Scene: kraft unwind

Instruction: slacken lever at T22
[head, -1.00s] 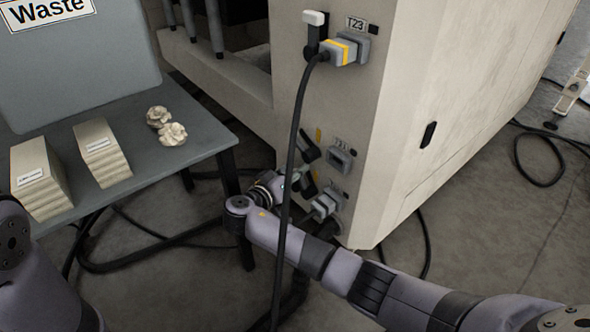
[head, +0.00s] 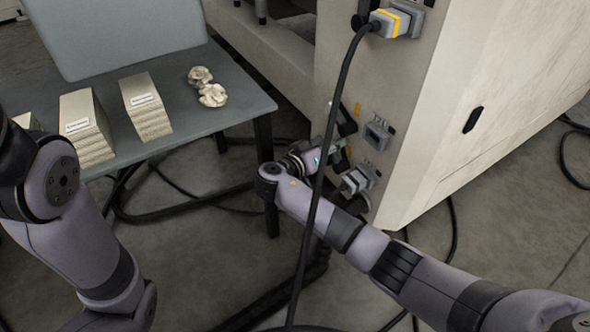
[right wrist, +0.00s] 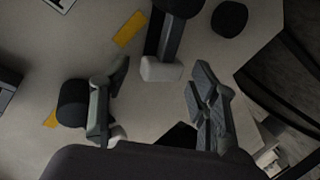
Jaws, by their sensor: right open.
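Low on the beige cabinet's panel, an upper dark lever (head: 346,120) sits beside a grey socket (head: 376,134). Below it is a grey plug (head: 355,181); the small labels there are too blurred to read surely. My right gripper (head: 328,155) is at the panel by the lower lever, partly hidden by my wrist and a hanging cable. In the right wrist view my right gripper (right wrist: 160,78) is open. A dark lever with a pale tip (right wrist: 162,68) points in between its fingers, with gaps on both sides. My left arm shows at the left, its gripper out of frame.
A black cable (head: 325,150) hangs from the upper yellow-banded plug (head: 392,22) across my right arm. A grey table (head: 200,150) with paper stacks (head: 147,108) and crumpled pieces (head: 211,94) stands at left. Cables lie on the floor.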

